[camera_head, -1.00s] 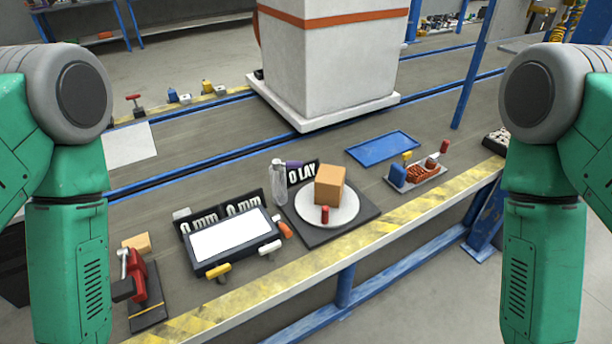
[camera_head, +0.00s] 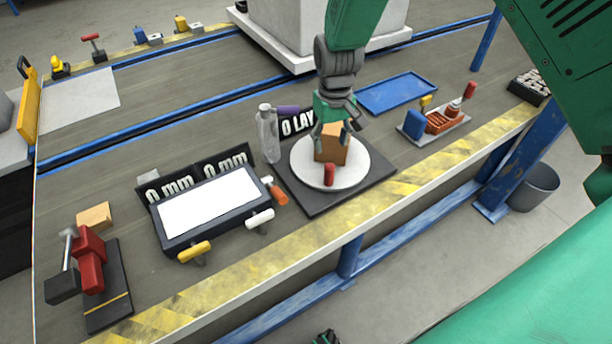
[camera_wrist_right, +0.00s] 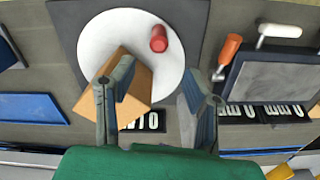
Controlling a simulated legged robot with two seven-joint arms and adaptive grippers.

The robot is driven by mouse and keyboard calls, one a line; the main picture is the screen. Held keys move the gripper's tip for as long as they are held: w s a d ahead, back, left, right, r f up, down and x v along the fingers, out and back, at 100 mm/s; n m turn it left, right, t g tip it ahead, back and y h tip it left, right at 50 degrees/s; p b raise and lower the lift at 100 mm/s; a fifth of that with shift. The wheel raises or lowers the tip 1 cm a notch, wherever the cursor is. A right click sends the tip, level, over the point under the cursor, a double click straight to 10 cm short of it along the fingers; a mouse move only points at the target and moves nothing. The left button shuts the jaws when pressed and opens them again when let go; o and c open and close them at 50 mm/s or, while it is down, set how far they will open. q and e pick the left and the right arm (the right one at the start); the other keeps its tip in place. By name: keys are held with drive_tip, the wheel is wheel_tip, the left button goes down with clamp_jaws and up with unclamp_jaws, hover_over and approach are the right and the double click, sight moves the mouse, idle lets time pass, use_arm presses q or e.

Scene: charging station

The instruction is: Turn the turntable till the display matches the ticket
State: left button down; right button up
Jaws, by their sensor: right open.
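The round white turntable (camera_head: 357,172) sits on a dark base plate (camera_head: 310,205); it also shows in the wrist view (camera_wrist_right: 172,30). An orange-brown box (camera_head: 331,150) stands on it, with a red peg (camera_head: 329,174) near its front edge. My right gripper (camera_head: 332,130) is open and points down at the box. In the wrist view, one finger overlaps the box (camera_wrist_right: 138,88) and the other is beside it; contact is unclear. I cannot identify a ticket. A dark gripper-like tip, perhaps my left gripper (camera_head: 325,338), shows at the bottom edge.
A clear bottle (camera_head: 268,135) stands left of the turntable. A panel (camera_head: 208,208) with "0 mm" displays and handles lies further left, near a red clamp (camera_head: 90,262). A blue tray (camera_head: 397,92) and a small parts tray (camera_head: 440,125) are to the right.

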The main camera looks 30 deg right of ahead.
sight(330, 179)
drive_tip(key=shift+a+f, duration=0.3)
drive_tip(key=shift+f, duration=0.05)
drive_tip(key=f, duration=0.1)
drive_tip(key=f+b, duration=0.1)
drive_tip(key=f, duration=0.1)
drive_tip(key=shift+s+a+f, duration=0.1)
drive_tip(key=shift+s, duration=0.1)
drive_tip(key=f, duration=0.3)
drive_tip(key=d+f+b, duration=0.1)
drive_tip(key=f, duration=0.2)
drive_tip(key=f+b, duration=0.1)
drive_tip(key=f, duration=0.2)
drive_tip(key=shift+d+f, duration=0.1)
drive_tip(key=shift+d, duration=0.05)
drive_tip(key=shift+a+f+b, duration=0.15)
drive_tip(key=shift+a+b, duration=0.15)
drive_tip(key=shift+a, duration=0.15)
drive_tip(key=shift+d, duration=0.2)
use_arm(q)
wheel_tip(330, 179, down, 4)
drive_tip(key=shift+s+r, duration=0.15)
use_arm(e)
drive_tip(key=shift+d+f, duration=0.1)
drive_tip(key=shift+d, duration=0.15)
clamp_jaws()
